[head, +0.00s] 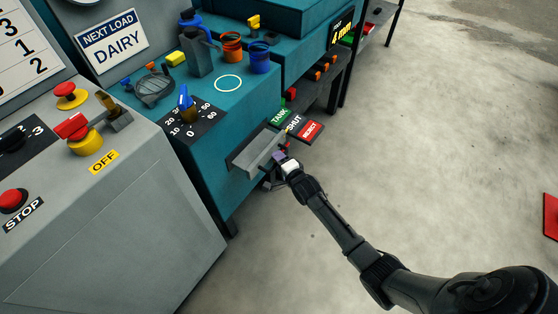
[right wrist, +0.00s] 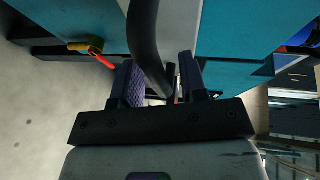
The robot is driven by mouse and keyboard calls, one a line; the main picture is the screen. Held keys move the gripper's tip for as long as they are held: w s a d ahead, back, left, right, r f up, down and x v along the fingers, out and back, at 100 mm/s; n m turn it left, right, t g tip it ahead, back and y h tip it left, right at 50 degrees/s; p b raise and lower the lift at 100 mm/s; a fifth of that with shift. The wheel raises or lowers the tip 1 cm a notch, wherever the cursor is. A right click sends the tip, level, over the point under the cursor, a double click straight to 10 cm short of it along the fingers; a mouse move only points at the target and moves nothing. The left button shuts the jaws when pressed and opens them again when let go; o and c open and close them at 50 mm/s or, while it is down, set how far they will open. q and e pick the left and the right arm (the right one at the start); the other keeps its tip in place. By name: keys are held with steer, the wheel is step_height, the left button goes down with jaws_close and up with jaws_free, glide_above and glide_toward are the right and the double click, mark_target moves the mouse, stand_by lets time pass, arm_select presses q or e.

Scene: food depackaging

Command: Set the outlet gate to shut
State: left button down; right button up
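The outlet gate's position plates stand at the front edge of the teal machine in the head view: a green TANK plate (head: 280,114), a black SHUT plate (head: 294,124) and a red REJECT plate (head: 311,131). My right gripper (head: 281,159) is just below them, beside a grey trough (head: 250,160). A small red part shows close to its fingertips. In the right wrist view my right gripper's fingers (right wrist: 160,82) are apart, with a dark bar (right wrist: 147,35) running between them; I cannot tell whether they grip it. Which plate the gate points to is unclear. My left gripper is out of view.
A red handle with a yellow hub (right wrist: 90,49) shows in the right wrist view. A dial with a blue-tipped pointer (head: 187,108) and orange and blue cups (head: 232,47) sit on the teal machine (head: 210,142). The grey console (head: 140,215) stands left.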

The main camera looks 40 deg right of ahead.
steer(key=shift+s+r, duration=0.15)
steer(key=shift+s, duration=0.1)
steer(key=p+v, duration=0.5)
steer(key=v, duration=0.8)
steer(key=shift+s+p, duration=0.15)
steer(key=shift+p, duration=0.25)
